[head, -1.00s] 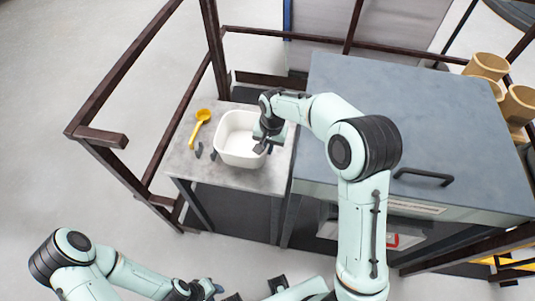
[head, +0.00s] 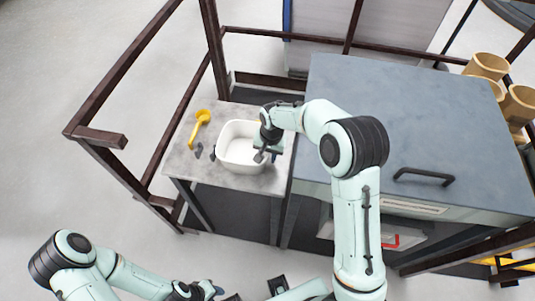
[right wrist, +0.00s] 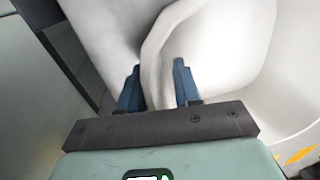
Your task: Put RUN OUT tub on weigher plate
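The white tub (head: 232,160) is at the right part of a small grey table (head: 183,164), open side up; whether it rests on the top or hangs just above it I cannot tell. My right gripper (head: 262,155) is at the tub's right wall. In the right wrist view, the fingers of the gripper (right wrist: 158,85) sit on either side of the tub's wall (right wrist: 235,50), which fills the gap between them. My left gripper (head: 212,289) is low at the bottom edge, away from the table, its fingers too small to judge. No weigher plate can be made out, nor any lettering on the tub.
A yellow scoop (head: 200,122) and small dark pieces (head: 198,150) lie left of the tub. A large blue-grey cabinet top (head: 420,125) with a black handle (head: 423,177) adjoins on the right. Brown rails (head: 145,65) enclose the back and left. Tan buckets (head: 488,66) stand far right.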

